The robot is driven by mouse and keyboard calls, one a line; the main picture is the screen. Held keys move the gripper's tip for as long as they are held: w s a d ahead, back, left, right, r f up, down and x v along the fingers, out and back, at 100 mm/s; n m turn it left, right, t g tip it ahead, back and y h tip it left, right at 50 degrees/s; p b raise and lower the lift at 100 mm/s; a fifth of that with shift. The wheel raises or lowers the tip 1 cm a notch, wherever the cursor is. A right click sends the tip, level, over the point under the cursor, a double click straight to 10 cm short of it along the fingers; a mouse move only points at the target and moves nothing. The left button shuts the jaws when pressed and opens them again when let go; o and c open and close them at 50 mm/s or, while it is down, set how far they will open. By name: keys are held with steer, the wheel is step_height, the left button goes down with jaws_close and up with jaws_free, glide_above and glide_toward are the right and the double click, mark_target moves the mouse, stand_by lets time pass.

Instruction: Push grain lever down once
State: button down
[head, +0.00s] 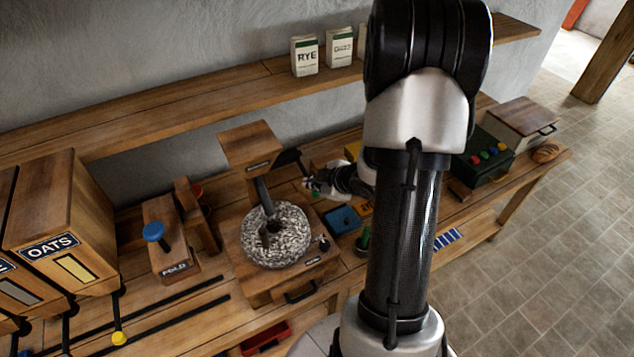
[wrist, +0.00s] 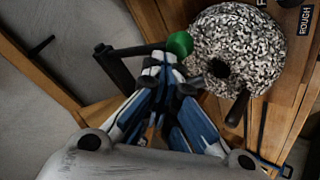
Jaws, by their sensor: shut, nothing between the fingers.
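A black lever with a green knob (wrist: 180,44) shows in the wrist view, beside the millstone. My gripper (wrist: 163,60) is shut and empty, its fingertips right at the knob; I cannot tell whether they touch. In the head view my gripper (head: 312,184) is to the right of the mill, close to a dark paddle-like part (head: 288,157) beside the wooden hopper (head: 250,145). The green knob is not clear there. The round speckled millstone (head: 275,250) sits on the wooden mill base, and also shows in the wrist view (wrist: 272,70).
A bin labelled OATS (head: 75,215) has a lever with a yellow knob (head: 118,338). A FOLD block (head: 165,240) with a blue knob stands left of the mill. A blue box (head: 342,220) lies right of it. A shelf (head: 160,105) with RYE bags (head: 304,57) runs above.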

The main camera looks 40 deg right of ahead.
steer(key=shift+f+b, duration=0.4)
steer(key=shift+f, duration=0.15)
steer(key=shift+r, duration=0.1)
stand_by(0.8)
steer(key=shift+r+p, duration=2.5)
steer(key=shift+r, duration=0.2)
steer(key=shift+r, duration=0.1)
step_height(320, 180, up, 5)
steer(key=p, duration=0.4)
steer(key=shift+p, duration=0.3)
steer(key=shift+w+b, duration=0.15)
steer(key=shift+b, duration=0.15)
